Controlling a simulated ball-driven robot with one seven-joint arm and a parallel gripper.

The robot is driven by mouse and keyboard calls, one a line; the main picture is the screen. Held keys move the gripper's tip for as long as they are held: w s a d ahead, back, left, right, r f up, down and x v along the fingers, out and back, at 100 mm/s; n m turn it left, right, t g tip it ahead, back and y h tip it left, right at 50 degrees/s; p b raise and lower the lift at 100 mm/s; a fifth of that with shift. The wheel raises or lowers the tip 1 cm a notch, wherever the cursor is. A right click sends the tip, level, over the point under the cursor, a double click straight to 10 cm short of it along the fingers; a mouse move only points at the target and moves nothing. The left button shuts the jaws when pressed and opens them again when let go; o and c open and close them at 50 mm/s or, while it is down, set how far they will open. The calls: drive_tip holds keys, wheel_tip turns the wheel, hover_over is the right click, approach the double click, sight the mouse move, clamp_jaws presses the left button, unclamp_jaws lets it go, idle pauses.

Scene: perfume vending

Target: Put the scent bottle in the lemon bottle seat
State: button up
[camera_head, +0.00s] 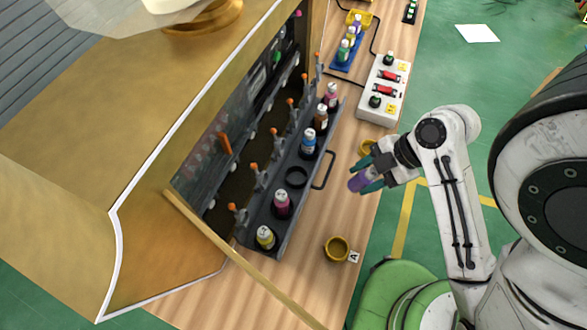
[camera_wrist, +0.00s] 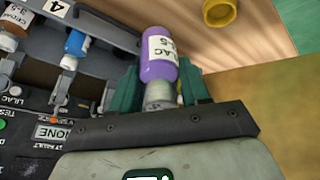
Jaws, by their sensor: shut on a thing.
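My gripper (camera_head: 370,175) is shut on a purple bottle (camera_head: 358,182), held in the air to the right of the machine's bottle rack. In the wrist view the purple bottle (camera_wrist: 157,58) sits between the two green fingers, its white label partly readable. The rack (camera_head: 318,152) holds a row of bottles: yellow (camera_head: 265,238), magenta (camera_head: 282,205), blue (camera_head: 309,142), orange-brown (camera_head: 320,119) and pink (camera_head: 331,96). An empty dark ring seat (camera_head: 296,177) lies between the magenta and blue bottles. No lemon label is readable, so I cannot tell which seat is lemon.
A yellow round holder (camera_head: 337,248) stands on the wooden counter by a card marked A (camera_head: 354,257). Another yellow holder (camera_head: 368,147) is behind my gripper. A white control box (camera_head: 383,90) and a blue bottle tray (camera_head: 347,56) stand farther back. A rack handle (camera_head: 325,170) sticks out.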

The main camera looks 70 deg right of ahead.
drive_tip(key=w+f, duration=0.1)
drive_tip(key=w, duration=0.3)
drive_tip(key=w+f, duration=0.1)
drive_tip(key=w, duration=0.4)
drive_tip(key=w+f, duration=0.1)
drive_tip(key=w, duration=0.4)
drive_tip(key=shift+a+f, duration=0.1)
drive_tip(key=shift+a, duration=0.15)
drive_tip(key=shift+w+f, duration=0.15)
drive_tip(key=shift+f, duration=0.3)
drive_tip(key=shift+w+f+g+p, duration=0.35)
drive_tip(key=shift+w+p, duration=0.25)
drive_tip(key=shift+p, duration=0.3)
drive_tip(key=shift+w+g+p, duration=0.35)
drive_tip(key=shift+g+p, duration=0.1)
drive_tip(key=shift+g, duration=0.1)
drive_tip(key=shift+c, duration=0.5)
drive_tip(key=shift+w+g+p, duration=0.45)
drive_tip(key=shift+g+p, duration=0.1)
drive_tip(key=shift+g, duration=0.35)
drive_tip(key=shift+s+f, duration=0.15)
drive_tip(key=shift+f, duration=0.95)
drive_tip(key=shift+f, duration=0.1)
drive_tip(key=o, duration=1.2)
